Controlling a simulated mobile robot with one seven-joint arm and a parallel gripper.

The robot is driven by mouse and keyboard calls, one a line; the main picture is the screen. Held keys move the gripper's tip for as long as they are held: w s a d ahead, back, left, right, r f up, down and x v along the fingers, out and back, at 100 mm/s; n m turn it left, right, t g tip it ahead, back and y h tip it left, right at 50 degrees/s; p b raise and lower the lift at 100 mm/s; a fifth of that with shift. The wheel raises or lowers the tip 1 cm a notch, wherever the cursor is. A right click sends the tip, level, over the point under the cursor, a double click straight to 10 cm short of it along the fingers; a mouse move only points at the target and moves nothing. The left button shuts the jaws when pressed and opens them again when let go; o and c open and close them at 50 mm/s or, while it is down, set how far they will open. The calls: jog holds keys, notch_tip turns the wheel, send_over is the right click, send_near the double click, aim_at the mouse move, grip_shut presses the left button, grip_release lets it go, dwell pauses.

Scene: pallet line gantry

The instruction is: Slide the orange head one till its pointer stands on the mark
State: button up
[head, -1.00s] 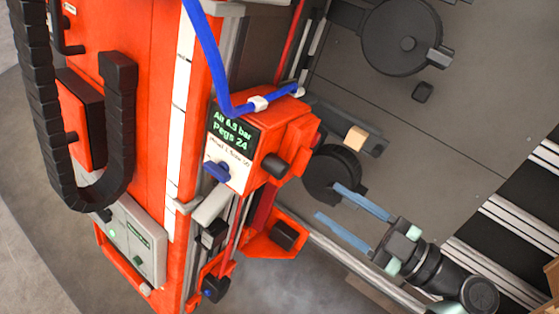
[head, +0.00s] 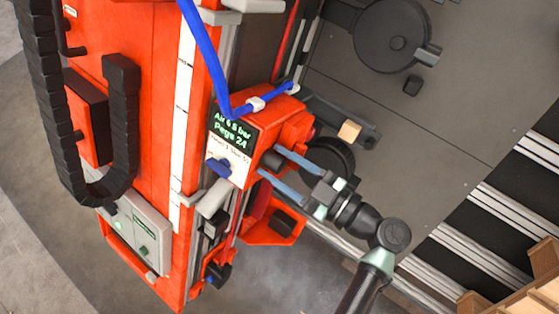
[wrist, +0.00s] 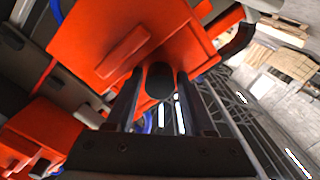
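The orange head (head: 280,108) rides on the upright column and carries a small display panel, a blue lever (head: 218,166) and a dark round knob (head: 271,159). My gripper (head: 269,161) is open, its two blue fingers reaching in from the right on either side of the knob. In the wrist view the knob (wrist: 160,82) stands between the fingers, with narrow gaps beside it. A white scale strip (head: 182,100) with dark ticks runs along the column. I cannot make out which tick is the mark.
A second orange bracket (head: 272,228) sits lower on the column. A blue hose (head: 205,55) reaches the head's top. A dark wheel (head: 330,160) is behind my fingers. A black cable chain (head: 120,120) hangs at left.

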grip_shut()
dwell(1.3)
